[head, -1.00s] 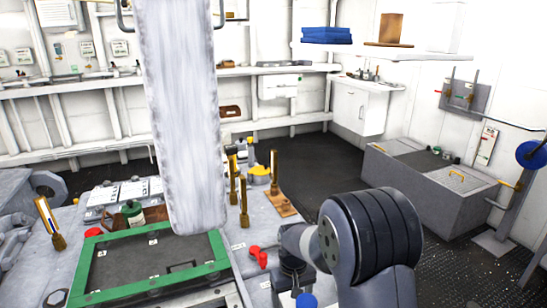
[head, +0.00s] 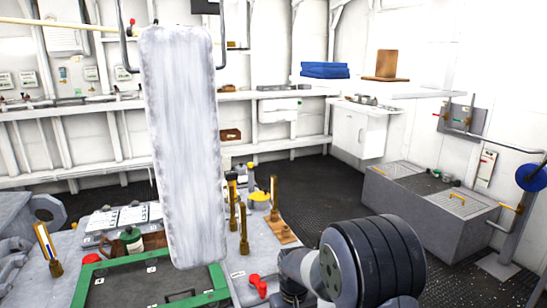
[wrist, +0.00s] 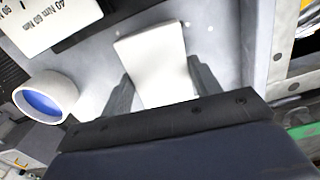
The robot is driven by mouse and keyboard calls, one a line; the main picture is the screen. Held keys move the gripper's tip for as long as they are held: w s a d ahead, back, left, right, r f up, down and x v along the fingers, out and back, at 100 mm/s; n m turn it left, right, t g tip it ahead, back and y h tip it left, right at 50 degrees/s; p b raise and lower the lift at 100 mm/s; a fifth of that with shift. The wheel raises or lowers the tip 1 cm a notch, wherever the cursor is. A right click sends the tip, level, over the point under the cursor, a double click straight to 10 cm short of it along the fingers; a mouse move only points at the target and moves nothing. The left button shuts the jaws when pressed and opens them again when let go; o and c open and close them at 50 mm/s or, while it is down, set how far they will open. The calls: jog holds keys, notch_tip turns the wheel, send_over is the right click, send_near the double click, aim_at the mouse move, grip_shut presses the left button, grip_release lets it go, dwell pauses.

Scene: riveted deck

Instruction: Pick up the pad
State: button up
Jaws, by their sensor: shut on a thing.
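The white pad (wrist: 155,60) shows in the wrist view, between the two dark fingers of my gripper (wrist: 155,88). My gripper is shut on it, and the pad reaches out beyond the fingertips. In the head view a tall whitish slab (head: 182,150) with rounded corners and worn edges stands upright, close in front of the camera. I cannot tell if it is the same pad. My gripper cannot be made out in the head view.
In the head view the grey bench carries a green frame (head: 85,290), a green-topped bottle (head: 132,239), brass-based upright tools (head: 275,198) and a red fitting (head: 258,284). A round white cup, blue inside (wrist: 45,98), is left of the gripper in the wrist view.

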jog(key=shift+r+p, duration=2.1)
jog(key=shift+r, duration=1.05)
